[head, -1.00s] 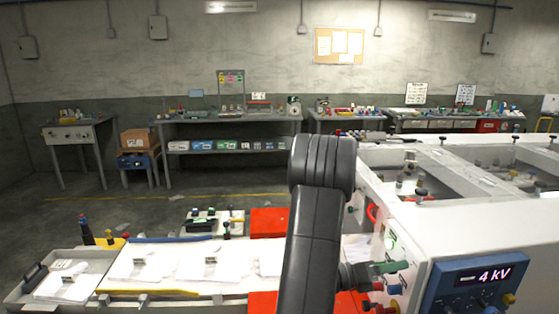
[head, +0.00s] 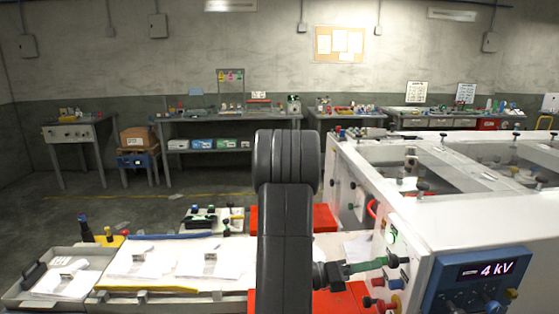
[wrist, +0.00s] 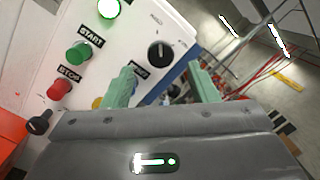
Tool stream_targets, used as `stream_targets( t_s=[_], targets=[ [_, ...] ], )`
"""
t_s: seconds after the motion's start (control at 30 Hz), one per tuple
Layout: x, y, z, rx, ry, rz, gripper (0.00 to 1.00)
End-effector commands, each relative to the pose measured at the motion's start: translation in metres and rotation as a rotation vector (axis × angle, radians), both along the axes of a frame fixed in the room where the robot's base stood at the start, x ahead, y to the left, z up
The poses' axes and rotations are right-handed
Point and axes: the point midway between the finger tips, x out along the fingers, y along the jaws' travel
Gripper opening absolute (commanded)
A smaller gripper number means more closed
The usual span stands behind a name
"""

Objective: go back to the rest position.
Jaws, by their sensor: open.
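My gripper (head: 366,265) shows at the lower middle right in the head view, with green fingers pointing right toward the front of the white machine (head: 440,225). In the wrist view the two green fingers of my gripper (wrist: 165,84) stand apart, with nothing held between them. Behind them is a white panel (wrist: 120,45) with a green START button (wrist: 80,53), a red STOP button (wrist: 60,89) and a black knob (wrist: 160,53). I cannot tell the exact gap between the fingertips and the panel. My dark arm hides part of the bench.
A blue meter box (head: 478,285) reading 4 kV is on the machine's front at right. A grey tray (head: 18,294) and white sheets (head: 140,262) lie at lower left, beside red surfaces (head: 325,218). Open floor (head: 80,210) lies beyond, before the back benches.

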Motion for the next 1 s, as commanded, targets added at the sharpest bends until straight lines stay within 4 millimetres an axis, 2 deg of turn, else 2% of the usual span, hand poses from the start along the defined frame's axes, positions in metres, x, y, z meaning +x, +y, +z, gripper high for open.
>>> stream_targets(
  t_s=[0.2, 0.6, 1.0],
  targets=[
    [-0.001, 0.028, -0.005, -0.001, -0.001, 0.004, 0.53],
    [-0.006, 0.071, -0.010, 0.001, 0.000, 0.003, 0.53],
    [-0.003, 0.021, -0.001, 0.000, 0.000, -0.006, 0.53]
  ],
)
